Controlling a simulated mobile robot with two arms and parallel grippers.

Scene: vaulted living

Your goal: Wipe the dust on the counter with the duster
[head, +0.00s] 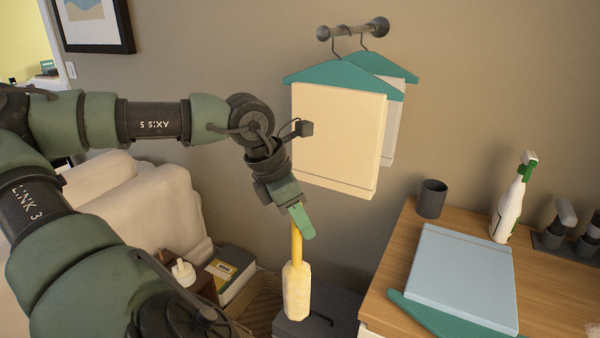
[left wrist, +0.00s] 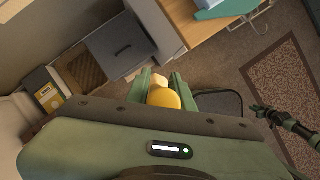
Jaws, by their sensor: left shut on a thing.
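My left gripper (head: 294,212) is shut on the yellow handle of the duster (head: 297,290). The duster hangs head down, its pale yellow fluffy head below the gripper and left of the counter. In the left wrist view the duster's yellow handle end (left wrist: 165,98) sits between the green fingers of my left gripper (left wrist: 162,92). The wooden counter (head: 400,262) is at the lower right. A small pale grey patch, perhaps dust (head: 593,328), shows at the right edge of the counter.
On the counter are a folded blue cloth on a green hanger (head: 462,280), a dark cup (head: 431,198), a white spray bottle (head: 508,208) and a dark holder (head: 552,240). Cloths on hangers (head: 338,130) hang from a wall rod. A cream armchair (head: 150,200) stands left.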

